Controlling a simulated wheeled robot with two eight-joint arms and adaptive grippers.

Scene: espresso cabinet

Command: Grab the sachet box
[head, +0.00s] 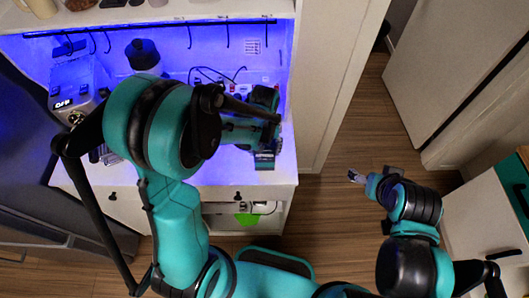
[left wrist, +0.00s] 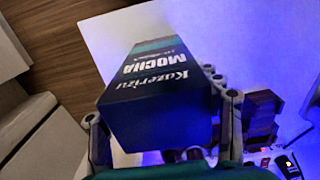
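The sachet box, dark blue with a teal band and white lettering reading "Kuzerizu MOCHA", fills the middle of the left wrist view (left wrist: 160,95). My left gripper (left wrist: 165,130) has one finger against each side of the box and appears shut on it. In the head view my left gripper (head: 264,140) is over the right part of the cabinet counter, near its front edge. The box is mostly hidden there by gripper and arm. My right gripper (head: 357,177) hangs over the floor at the right, empty; its fingers are too small to read.
The white counter (head: 225,172) is lit blue. An espresso machine (head: 75,90) and a dark-topped grinder or canister (head: 142,55) stand left and behind my left arm. Small brown packets or boxes (left wrist: 262,112) stand beside the box. Open wooden floor (head: 335,150) lies right of the cabinet.

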